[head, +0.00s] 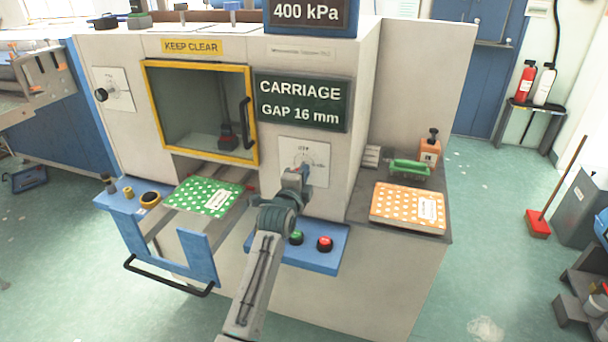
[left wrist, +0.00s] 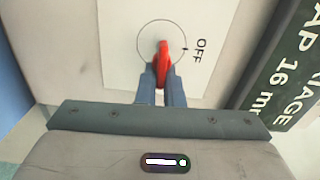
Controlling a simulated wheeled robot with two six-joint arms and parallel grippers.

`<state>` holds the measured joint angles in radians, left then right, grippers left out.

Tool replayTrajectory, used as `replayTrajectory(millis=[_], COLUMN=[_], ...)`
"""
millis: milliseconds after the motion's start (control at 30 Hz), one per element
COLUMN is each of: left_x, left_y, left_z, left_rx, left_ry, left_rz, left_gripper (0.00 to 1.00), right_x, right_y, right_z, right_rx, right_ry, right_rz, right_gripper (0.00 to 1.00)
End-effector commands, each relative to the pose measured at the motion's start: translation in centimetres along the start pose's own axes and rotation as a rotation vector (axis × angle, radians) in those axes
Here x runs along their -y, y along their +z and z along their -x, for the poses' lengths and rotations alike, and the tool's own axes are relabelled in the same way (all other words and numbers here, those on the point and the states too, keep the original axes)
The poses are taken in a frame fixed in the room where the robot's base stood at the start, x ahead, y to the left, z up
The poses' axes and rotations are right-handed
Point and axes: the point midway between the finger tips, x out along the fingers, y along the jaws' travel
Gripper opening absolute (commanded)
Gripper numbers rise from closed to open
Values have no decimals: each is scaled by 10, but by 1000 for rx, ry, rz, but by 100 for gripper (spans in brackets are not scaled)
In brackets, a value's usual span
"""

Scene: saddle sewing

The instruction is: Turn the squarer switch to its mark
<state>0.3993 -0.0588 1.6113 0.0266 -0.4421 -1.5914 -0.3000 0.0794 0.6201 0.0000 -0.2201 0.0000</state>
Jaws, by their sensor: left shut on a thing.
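The switch has a red handle (left wrist: 163,58) on a white plate with a thin circle, a small black tick and the word OFF (left wrist: 201,50). In the left wrist view the handle's long side runs up and down the picture, while the tick lies on the circle's right side. My left gripper (left wrist: 162,82) is shut on the red handle, one finger on each side. In the head view my left gripper (head: 302,174) is at the switch's white plate (head: 318,150), and hides most of the handle. My right gripper is not in view.
A dark sign (head: 300,101) is just above the plate. Green and red buttons sit on a blue ledge (head: 318,262) below. A yellow-framed window (head: 200,63) is to the left. An orange dotted block (head: 408,206) lies on the side shelf at right.

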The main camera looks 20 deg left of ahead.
Motion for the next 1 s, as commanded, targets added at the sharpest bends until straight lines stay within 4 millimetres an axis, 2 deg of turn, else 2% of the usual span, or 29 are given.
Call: replayTrajectory(millis=[33,700,733,833,1000], left_x=[-6,-5,-5,-4,-2], left_y=[1,1,1,1,0], left_z=[0,0,0,0,0], left_rx=[1,1,1,1,1], left_ry=[10,7,7,5,2], left_rz=[-17,-76,-76,-75,-74], left_gripper=[0,0,11,29,29], right_x=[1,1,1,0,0], right_y=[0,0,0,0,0], right_z=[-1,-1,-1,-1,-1], right_rx=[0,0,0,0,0], right_ry=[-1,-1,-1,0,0], right_rz=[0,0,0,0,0], right_gripper=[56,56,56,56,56])
